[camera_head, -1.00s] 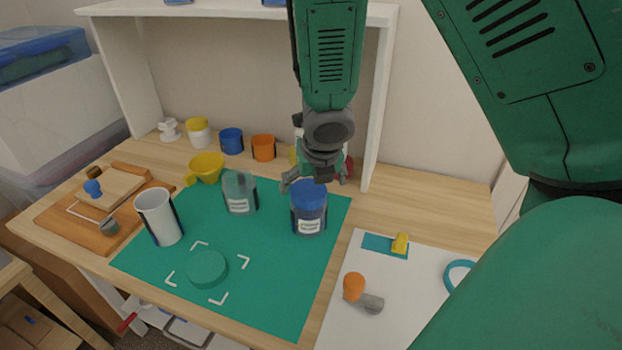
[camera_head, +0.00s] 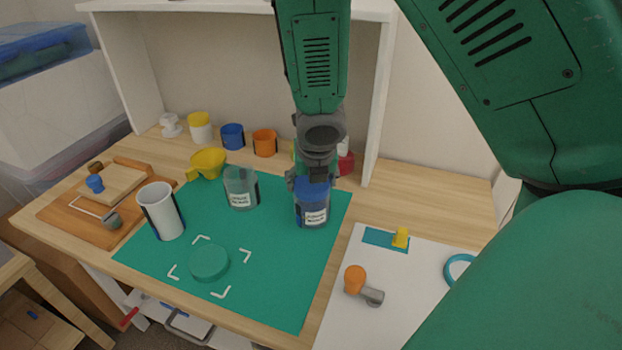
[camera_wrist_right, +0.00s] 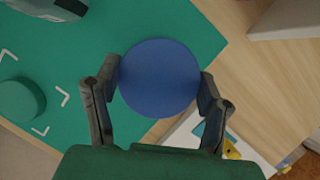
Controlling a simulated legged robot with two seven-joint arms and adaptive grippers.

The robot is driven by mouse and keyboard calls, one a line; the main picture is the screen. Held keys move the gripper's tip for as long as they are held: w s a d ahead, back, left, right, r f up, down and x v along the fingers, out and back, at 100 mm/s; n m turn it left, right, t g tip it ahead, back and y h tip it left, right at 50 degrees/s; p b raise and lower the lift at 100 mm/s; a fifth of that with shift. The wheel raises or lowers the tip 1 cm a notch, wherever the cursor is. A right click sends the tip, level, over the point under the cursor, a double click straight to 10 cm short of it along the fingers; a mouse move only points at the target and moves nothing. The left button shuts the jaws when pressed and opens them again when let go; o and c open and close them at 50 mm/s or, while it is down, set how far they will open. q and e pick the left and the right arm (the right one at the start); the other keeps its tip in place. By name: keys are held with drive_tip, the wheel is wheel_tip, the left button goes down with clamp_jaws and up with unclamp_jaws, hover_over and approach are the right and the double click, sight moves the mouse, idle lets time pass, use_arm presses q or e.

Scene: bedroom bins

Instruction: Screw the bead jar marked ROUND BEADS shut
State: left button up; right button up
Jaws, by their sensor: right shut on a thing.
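A jar with a blue lid (camera_head: 313,187) stands upright near the back right of the green mat (camera_head: 285,275). Its white label (camera_head: 315,217) is too small to read surely. My right gripper (camera_head: 311,179) points down over this jar, and its fingers are shut on the blue lid from both sides. In the right wrist view the round lid (camera_wrist_right: 159,78) lies between the two fingers. Whether the lid sits fully down is hidden. A clear jar (camera_head: 241,190) without a lid stands to its left, its label also unreadable. My left gripper is not in view.
A green round piece (camera_head: 209,262) lies between white corner marks at the mat's front. A white cup (camera_head: 161,211) stands at the left, a yellow scoop (camera_head: 207,163) behind. Small pots line the back. A white sheet (camera_head: 345,320) with small tools lies right.

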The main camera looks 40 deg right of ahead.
drive_tip(key=shift+a+m+p, duration=0.4)
drive_tip(key=shift+a+m, duration=0.05)
drive_tip(key=shift+m, duration=0.05)
drive_tip(key=shift+a+r+m+g+h+p, duration=0.15)
drive_tip(key=shift+m+g+h+p, duration=0.15)
drive_tip(key=shift+m+h+p, duration=0.25)
drive_tip(key=shift+d+m+p, duration=0.2)
drive_tip(key=shift+m+p, duration=0.1)
drive_tip(key=shift+m, duration=0.15)
drive_tip(key=shift+d+f+m, duration=0.15)
drive_tip(key=shift+f+m, duration=0.05)
drive_tip(key=shift+m, duration=0.1)
drive_tip(key=shift+p, duration=0.3)
drive_tip(key=shift+r+m+g+p, duration=0.1)
drive_tip(key=shift+m+g+p, duration=0.3)
drive_tip(key=shift+m+p, duration=0.1)
drive_tip(key=shift+m+g+h+p, duration=0.35)
drive_tip(key=shift+m+g+p, duration=0.15)
drive_tip(key=shift+m+p, duration=0.8)
drive_tip(key=shift+m, duration=0.5)
